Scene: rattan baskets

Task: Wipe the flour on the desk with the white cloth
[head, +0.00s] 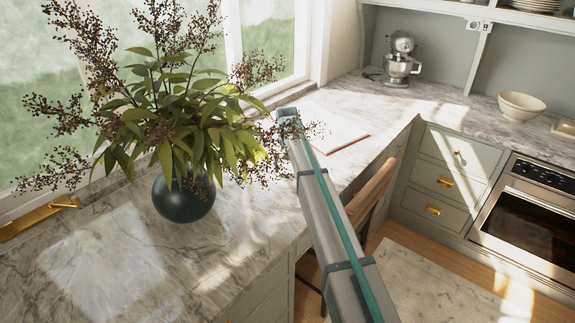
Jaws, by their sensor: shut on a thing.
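My arm reaches from the bottom right up toward the desk (372,137), its far end beside the plant. I cannot make out my gripper's fingers; they are not in view. A flat white rectangular thing with a reddish edge (335,127) lies on the desk, partly behind the plant and my arm. I cannot tell whether it is a cloth, a book or a board. No flour can be made out clearly; bright patches on the marble look like sunlight.
A dark round vase (184,198) with a wide leafy plant (180,110) stands on the left counter, near my arm's far end. A wooden chair (372,192) is at the desk. A stand mixer (400,60) and a bowl (520,107) stand farther back.

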